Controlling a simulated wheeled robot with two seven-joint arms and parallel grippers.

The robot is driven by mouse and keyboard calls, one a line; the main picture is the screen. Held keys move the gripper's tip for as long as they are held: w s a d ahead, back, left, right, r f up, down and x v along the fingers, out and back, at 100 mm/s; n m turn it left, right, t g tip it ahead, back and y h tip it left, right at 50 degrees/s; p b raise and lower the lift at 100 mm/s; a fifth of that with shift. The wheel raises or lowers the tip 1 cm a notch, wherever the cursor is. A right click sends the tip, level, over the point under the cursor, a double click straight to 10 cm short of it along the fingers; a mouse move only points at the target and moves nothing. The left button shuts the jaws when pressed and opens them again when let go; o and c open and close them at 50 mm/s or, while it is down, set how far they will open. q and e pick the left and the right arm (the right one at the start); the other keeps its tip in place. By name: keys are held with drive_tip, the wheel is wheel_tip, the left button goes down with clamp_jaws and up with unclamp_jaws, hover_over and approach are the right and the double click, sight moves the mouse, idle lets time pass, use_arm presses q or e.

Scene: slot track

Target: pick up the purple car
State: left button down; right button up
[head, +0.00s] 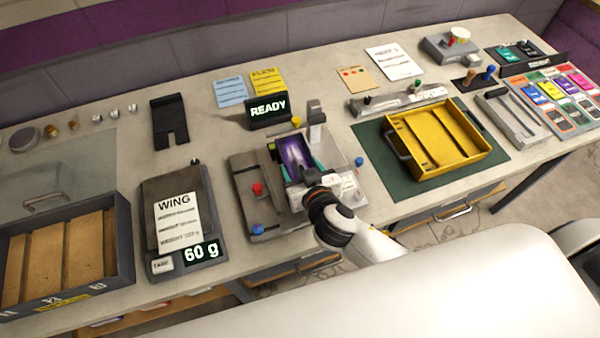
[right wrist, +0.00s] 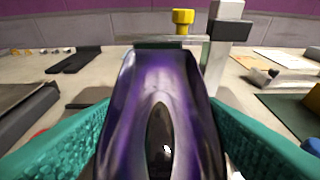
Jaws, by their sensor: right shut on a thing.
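The purple car (head: 292,152) sits in a grey fixture in the middle of the bench, below the READY display. My right gripper (head: 297,168) reaches over it from the front. In the right wrist view the purple car (right wrist: 160,100) fills the middle, with a dark canopy toward me. The teal fingers of my right gripper (right wrist: 162,140) lie along its two sides and are shut on it. I cannot tell whether the car touches the fixture beneath. My left gripper is not in view.
A grey post (head: 315,125) and yellow knob (right wrist: 182,20) stand just behind the car. The READY display (head: 268,112) is behind. A scale reading 60 g (head: 180,220) is left, a yellow tray (head: 435,140) right. A dark-walled crate (head: 124,240) stands far left.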

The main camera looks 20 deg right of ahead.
drive_tip(key=s+b, duration=0.6)
drive_tip(key=s, duration=1.1)
drive_tip(key=shift+m, duration=0.3)
drive_tip(key=w+d+r, duration=0.1)
drive_tip(key=w, duration=0.2)
drive_tip(key=w+d+r, duration=0.1)
drive_tip(key=w, duration=0.2)
drive_tip(key=w+d, duration=0.1)
drive_tip(key=w, duration=0.2)
drive_tip(key=shift+w+d+r, duration=0.25)
drive_tip(key=shift+w+r, duration=0.05)
drive_tip(key=shift+r, duration=0.1)
drive_tip(key=w+d+r, duration=0.2)
drive_tip(key=w+r, duration=0.3)
drive_tip(key=w, duration=0.2)
drive_tip(key=shift+w+r, duration=0.3)
drive_tip(key=shift+s+d+f, duration=0.1)
